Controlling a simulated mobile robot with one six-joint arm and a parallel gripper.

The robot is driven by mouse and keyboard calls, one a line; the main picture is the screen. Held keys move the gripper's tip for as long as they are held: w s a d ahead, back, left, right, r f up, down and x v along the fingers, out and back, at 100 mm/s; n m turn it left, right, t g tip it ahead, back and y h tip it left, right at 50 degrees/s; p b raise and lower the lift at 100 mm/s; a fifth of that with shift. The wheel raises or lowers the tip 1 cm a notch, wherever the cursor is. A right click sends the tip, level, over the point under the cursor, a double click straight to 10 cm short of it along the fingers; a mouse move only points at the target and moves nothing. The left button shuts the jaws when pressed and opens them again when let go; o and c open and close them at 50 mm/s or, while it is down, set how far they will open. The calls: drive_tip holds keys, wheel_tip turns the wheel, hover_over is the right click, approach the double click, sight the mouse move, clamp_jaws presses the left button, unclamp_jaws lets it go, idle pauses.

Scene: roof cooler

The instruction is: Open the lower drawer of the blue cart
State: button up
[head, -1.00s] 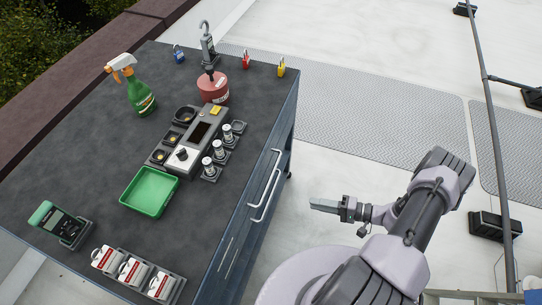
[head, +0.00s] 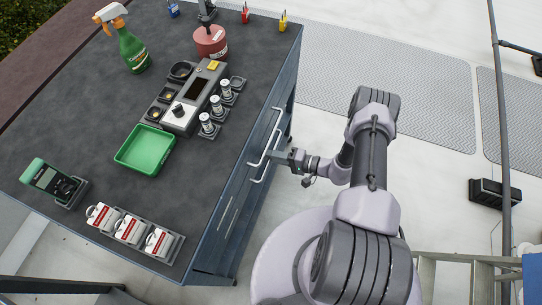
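The blue cart (head: 232,205) stands at the left with a dark top, its drawer side facing my arm. Two pale bar handles show on that side: the upper handle (head: 262,140) and, just below and to its right, the lower handle (head: 257,180). No drawer visibly stands out from the cart. My gripper (head: 274,157) is at the lower handle, its fingertips overlapping the bar in the picture. Whether the fingers are around the bar, touching it or still apart from it cannot be told, and the finger gap is too small to see.
On the cart top are a green tray (head: 146,150), a spray bottle (head: 130,45), a red canister (head: 210,42), a handheld meter (head: 52,182) and several small containers. A ladder (head: 455,262) stands at lower right. The pale roof floor right of my arm is mostly clear.

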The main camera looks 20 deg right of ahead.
clamp_jaws()
idle(1.4)
